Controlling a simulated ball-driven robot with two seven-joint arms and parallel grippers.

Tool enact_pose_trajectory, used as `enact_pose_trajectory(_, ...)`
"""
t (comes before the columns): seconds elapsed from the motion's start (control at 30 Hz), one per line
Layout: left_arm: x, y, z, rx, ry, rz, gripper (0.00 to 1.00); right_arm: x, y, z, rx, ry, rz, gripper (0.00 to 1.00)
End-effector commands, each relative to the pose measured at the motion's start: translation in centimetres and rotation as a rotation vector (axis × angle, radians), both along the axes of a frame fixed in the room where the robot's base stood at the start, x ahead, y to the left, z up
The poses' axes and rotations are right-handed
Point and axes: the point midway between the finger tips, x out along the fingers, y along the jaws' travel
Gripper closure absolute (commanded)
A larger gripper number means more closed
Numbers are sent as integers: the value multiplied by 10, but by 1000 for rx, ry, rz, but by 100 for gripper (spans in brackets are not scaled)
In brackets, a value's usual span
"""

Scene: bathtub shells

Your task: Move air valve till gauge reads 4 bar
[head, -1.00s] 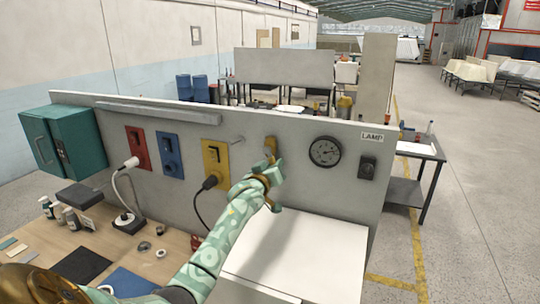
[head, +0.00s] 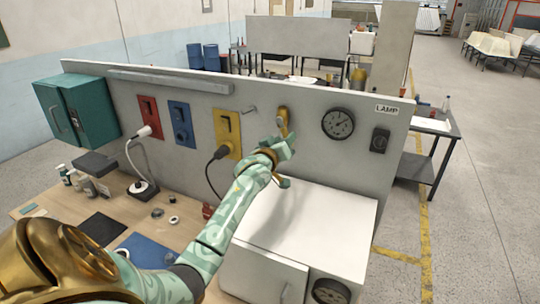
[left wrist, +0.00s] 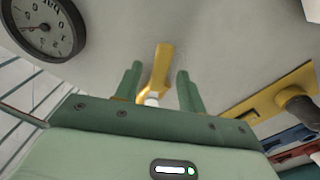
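The air valve (head: 283,117) is a brass-yellow lever on the grey panel; its yellow handle also shows in the left wrist view (left wrist: 158,72). The round pressure gauge (head: 338,123) is to its right; part of its dial shows at the upper left of the left wrist view (left wrist: 44,27). Its reading is too small to tell. My left gripper (head: 289,162) is just in front of and below the valve. Its green fingers (left wrist: 159,88) are open, one on each side of the handle, with gaps visible. My right gripper is not in view.
Yellow (head: 227,130), blue (head: 181,125) and red (head: 149,118) socket plates are to the left, some with cables plugged in. A black switch (head: 380,139) is right of the panel gauge.

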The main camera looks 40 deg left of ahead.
Motion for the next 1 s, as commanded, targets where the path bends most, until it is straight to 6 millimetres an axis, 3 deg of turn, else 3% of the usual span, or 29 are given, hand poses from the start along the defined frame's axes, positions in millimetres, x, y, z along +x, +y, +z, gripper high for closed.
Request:
enact_pose_trajectory(0.3,-83,-26,-2,0,0,0,60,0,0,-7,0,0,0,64)
enact_pose_trajectory(0.5,-117,-37,-1,0,-1,0,60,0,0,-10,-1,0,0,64)
enact_pose_trajectory(0.7,-128,-40,0,-1,-1,0,60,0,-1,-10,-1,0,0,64)
enact_pose_trajectory(1.0,-128,-40,0,-1,-1,0,60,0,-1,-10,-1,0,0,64)
